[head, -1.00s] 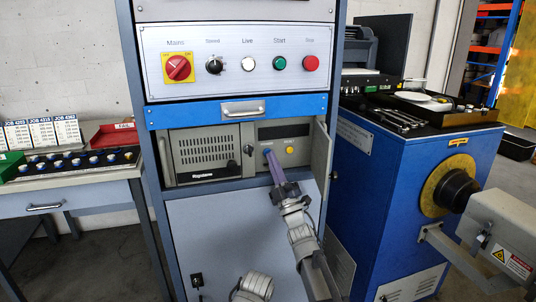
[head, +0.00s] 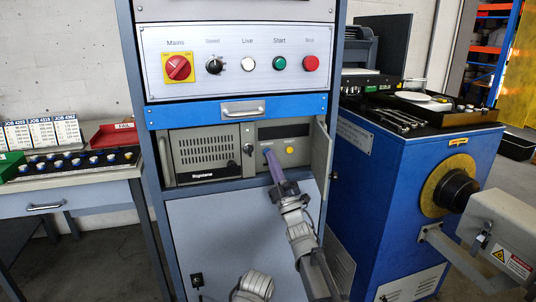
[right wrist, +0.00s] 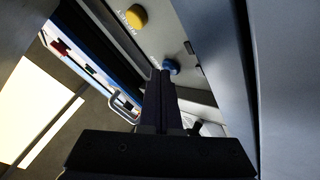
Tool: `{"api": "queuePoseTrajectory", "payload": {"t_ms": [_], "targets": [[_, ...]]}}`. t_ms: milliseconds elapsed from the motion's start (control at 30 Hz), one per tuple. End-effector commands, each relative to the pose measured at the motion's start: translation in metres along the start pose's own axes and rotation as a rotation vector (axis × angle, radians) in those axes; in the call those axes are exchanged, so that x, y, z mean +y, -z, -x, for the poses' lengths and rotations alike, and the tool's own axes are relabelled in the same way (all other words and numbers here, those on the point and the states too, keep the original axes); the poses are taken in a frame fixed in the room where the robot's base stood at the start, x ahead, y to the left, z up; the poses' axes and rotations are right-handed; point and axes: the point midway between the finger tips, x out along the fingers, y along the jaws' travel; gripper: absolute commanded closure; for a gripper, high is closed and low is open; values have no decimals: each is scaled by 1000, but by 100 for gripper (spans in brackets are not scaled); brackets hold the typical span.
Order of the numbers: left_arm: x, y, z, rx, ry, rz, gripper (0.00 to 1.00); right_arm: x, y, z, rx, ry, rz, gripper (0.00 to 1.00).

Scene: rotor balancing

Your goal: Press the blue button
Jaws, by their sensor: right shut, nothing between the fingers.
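The blue button (right wrist: 171,67) shows in the right wrist view on a grey panel, just beyond the tips of my right gripper (right wrist: 162,76). The fingers partly overlap its lower edge. I cannot tell whether they touch it. In the head view my right gripper (head: 269,155) reaches up into the open compartment of the cabinet, its shut fingers empty and pointing at the panel. There the fingertips largely hide the blue button. A yellow button (head: 290,150) sits to the right of the tips, and it also shows in the right wrist view (right wrist: 136,17). My left gripper is not in view.
An open door (head: 319,160) stands close on the right of the compartment. A vented computer unit (head: 208,152) fills its left side. Above are a blue drawer (head: 190,113) with a handle and a control panel (head: 230,40) with a red-yellow mains switch (head: 178,68).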

Motion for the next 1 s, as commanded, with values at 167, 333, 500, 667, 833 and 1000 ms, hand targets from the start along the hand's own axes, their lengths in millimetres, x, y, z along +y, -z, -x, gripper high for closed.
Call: {"api": "queuePoseTrajectory", "payload": {"t_ms": [167, 333, 500, 667, 833, 1000], "targets": [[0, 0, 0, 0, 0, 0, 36, 0, 0, 0, -1, 0, 0, 100], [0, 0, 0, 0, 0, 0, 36, 1, 1, 2, -1, 0, 0, 100], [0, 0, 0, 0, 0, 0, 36, 5, 5, 8, -1, 0, 0, 100], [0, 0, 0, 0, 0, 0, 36, 8, 8, 12, -1, 0, 0, 100], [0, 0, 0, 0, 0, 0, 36, 8, 8, 11, 0, 0, 0, 100], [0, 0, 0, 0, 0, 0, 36, 9, 9, 12, 0, 0, 0, 100]]}}
